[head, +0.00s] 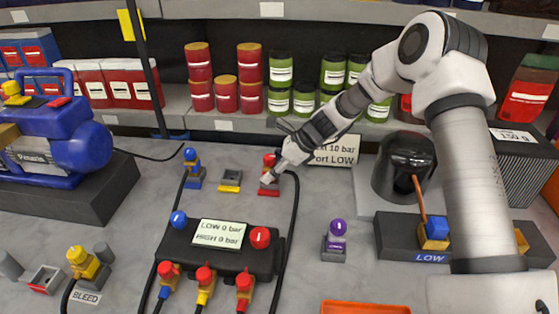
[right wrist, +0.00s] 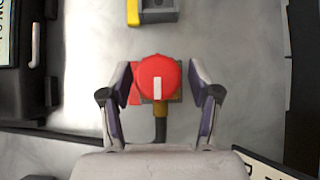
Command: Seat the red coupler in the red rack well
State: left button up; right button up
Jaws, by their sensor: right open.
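The red coupler (head: 269,160) stands on the red rack well (head: 269,192) at the right end of a row of small blocks behind the manifold. Its round red top with a white bar faces up in the right wrist view (right wrist: 156,78). A dark hose leads away from it. My right gripper (head: 280,170) is at the coupler. In the right wrist view my right gripper (right wrist: 160,92) is open, one finger on each side of the coupler, with gaps showing. A red edge of the well (right wrist: 135,97) shows beside it. How deep the coupler sits is hidden.
The blue coupler (head: 191,168) and an empty yellow well (head: 230,181) stand to the left. The black manifold (head: 218,254) with hoses is in front. The port sign (head: 336,151) is close behind my right arm. A purple coupler (head: 338,228) stands front right.

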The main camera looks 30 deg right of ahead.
jog(key=p+v, duration=0.3)
jog(key=v, duration=0.8)
jog(key=shift+s+d+r, duration=0.15)
jog(key=shift+r, duration=0.2)
